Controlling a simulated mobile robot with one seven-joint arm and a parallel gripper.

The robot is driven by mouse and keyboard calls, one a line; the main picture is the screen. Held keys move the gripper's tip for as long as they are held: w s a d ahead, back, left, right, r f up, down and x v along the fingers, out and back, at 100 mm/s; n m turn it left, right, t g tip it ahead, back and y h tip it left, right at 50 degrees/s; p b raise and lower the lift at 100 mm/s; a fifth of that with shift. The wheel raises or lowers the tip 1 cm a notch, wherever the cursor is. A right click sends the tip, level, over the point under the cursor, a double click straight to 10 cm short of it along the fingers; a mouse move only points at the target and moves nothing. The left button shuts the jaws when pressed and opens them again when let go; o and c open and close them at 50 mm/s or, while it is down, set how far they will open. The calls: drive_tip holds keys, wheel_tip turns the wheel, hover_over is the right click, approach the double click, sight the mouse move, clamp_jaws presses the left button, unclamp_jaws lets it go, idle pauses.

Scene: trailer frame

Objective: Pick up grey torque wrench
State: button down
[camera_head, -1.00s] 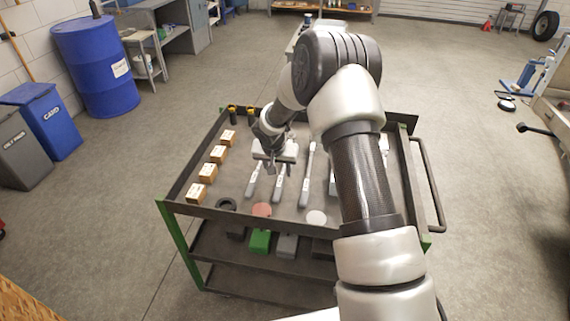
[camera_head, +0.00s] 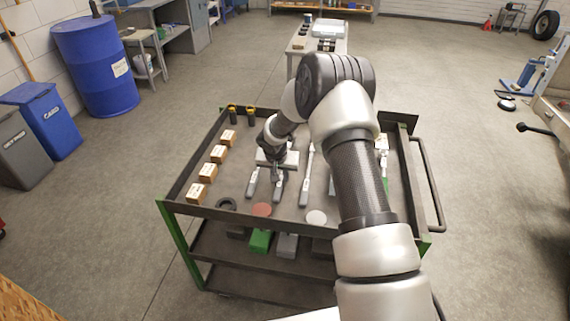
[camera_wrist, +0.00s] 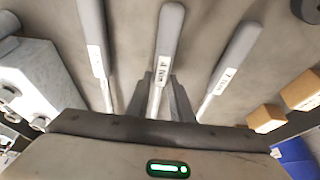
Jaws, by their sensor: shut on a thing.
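Three grey torque wrenches with white labels lie side by side on the cart's top tray. The middle grey torque wrench (camera_head: 279,192) is under my gripper (camera_head: 278,176); its handle (camera_wrist: 167,40) also shows in the wrist view. My gripper (camera_wrist: 160,98) is shut on this middle wrench, with one finger on each side of its shaft. The wrench's far end is hidden under the gripper. The left wrench (camera_head: 252,183) and the right wrench (camera_head: 305,184) lie apart from the fingers. I cannot see any gap between the held wrench and the tray.
The cart (camera_head: 180,203) has a raised rim. Several small cardboard boxes (camera_head: 211,172) line its left side. A black ring (camera_head: 226,204), a red disc (camera_head: 261,210) and a pale disc (camera_head: 316,217) lie near the front. My arm covers part of the right side.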

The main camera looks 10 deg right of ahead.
drive_tip(key=shift+r, duration=0.1)
wheel_tip(320, 180, up, 10)
idle(0.5)
drive_tip(key=c, duration=2.4)
unclamp_jaws()
drive_tip(key=shift+c, duration=0.2)
clamp_jaws()
